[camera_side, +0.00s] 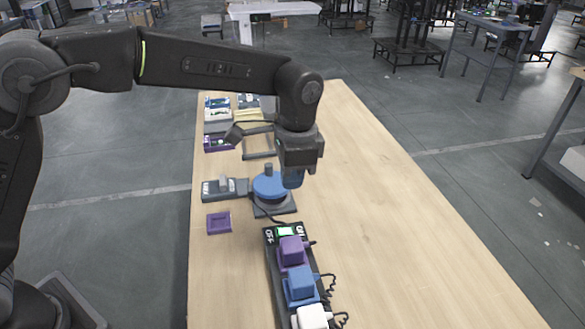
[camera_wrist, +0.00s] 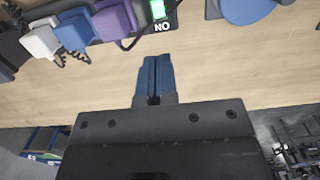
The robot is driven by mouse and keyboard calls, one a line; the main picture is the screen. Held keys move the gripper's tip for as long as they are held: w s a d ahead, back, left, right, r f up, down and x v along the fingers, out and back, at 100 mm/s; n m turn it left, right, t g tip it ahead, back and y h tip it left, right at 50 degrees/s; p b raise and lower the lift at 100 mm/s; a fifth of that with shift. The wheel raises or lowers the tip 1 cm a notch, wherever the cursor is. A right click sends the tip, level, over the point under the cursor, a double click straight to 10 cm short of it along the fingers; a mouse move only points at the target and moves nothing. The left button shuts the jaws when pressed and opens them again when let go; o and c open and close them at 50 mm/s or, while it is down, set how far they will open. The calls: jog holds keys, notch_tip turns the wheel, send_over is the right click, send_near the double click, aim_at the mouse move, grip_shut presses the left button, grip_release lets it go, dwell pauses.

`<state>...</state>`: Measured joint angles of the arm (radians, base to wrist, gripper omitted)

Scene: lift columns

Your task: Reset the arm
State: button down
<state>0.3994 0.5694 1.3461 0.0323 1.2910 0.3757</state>
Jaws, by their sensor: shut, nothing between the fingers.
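My gripper (camera_side: 293,179) hangs from the end of my dark arm above the wooden table, beside the round blue-topped device in the side view. In the wrist view my gripper (camera_wrist: 153,62) shows its blue fingers together, with nothing between them. They point over bare wood, apart from the objects around them.
A dark power strip (camera_side: 272,262) holds purple (camera_side: 292,251), blue (camera_side: 300,284) and white (camera_side: 312,317) plugs and a green-lit switch (camera_side: 285,231). The blue-topped device (camera_side: 268,187) and a small purple tray (camera_side: 219,222) stand nearby. The table's right side (camera_side: 400,230) is clear.

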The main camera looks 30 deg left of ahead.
jog(key=shift+d+r, duration=0.1)
jog(key=shift+r, duration=0.7)
jog(key=s+a+r+n+t+h, duration=0.1)
jog(key=s+a+r+n+t, duration=0.3)
jog(key=s+a+r, duration=0.65)
jog(key=s+a+f+n+t, duration=0.1)
jog(key=s+a+f+n, duration=0.1)
jog(key=s+a, duration=0.2)
jog(key=s+a+f+n+t, duration=0.1)
jog(key=s+a+f+n, duration=0.1)
jog(key=s, duration=0.7)
jog(key=shift+a+f+n, duration=0.4)
jog(key=shift+a+n, duration=0.1)
jog(key=shift+a, duration=0.5)
